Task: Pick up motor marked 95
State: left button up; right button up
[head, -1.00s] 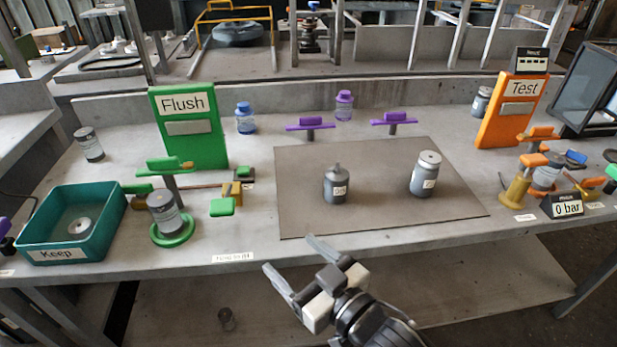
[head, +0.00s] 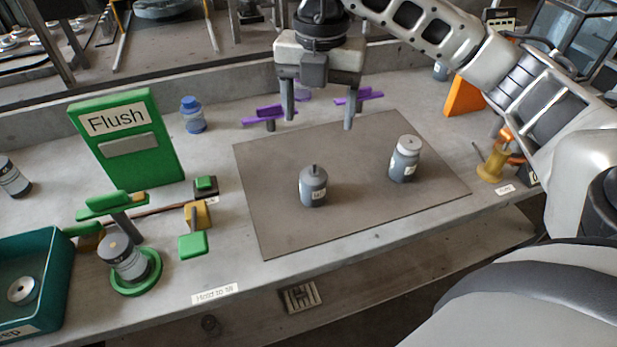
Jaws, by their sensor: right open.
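A dark grey motor (head: 313,187) with a short shaft on top stands upright on the brown mat (head: 275,230). Its small white label is too blurred to read for certain. A second grey cylinder (head: 405,158) with a pale lid stands upright to its right on the mat, its label also unreadable. My right gripper (head: 320,120) hangs above the back of the mat, fingers pointing down and spread apart, with nothing between them. It is clear of both items. My left gripper is not in view.
Purple clamps (head: 268,115) stand behind the mat, partly behind my right gripper. A green ring stand (head: 137,276) holding a canister and a teal tray (head: 60,285) are at front left.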

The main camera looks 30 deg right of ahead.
aim_at(314, 164)
notch_tip(314, 164, down, 10)
jog(key=shift+r, duration=0.25)
jog(key=shift+w+a+f+p, duration=0.1)
jog(key=shift+w+f+p, duration=0.15)
jog(key=shift+f, duration=1.25)
jog(key=shift+w+f+p, duration=0.15)
jog(key=shift+f+p, duration=0.05)
jog(key=shift+f, duration=1.25)
jog(key=c, duration=1.2)
jog(key=shift+r, duration=0.1)
jog(key=shift+c, duration=0.5)
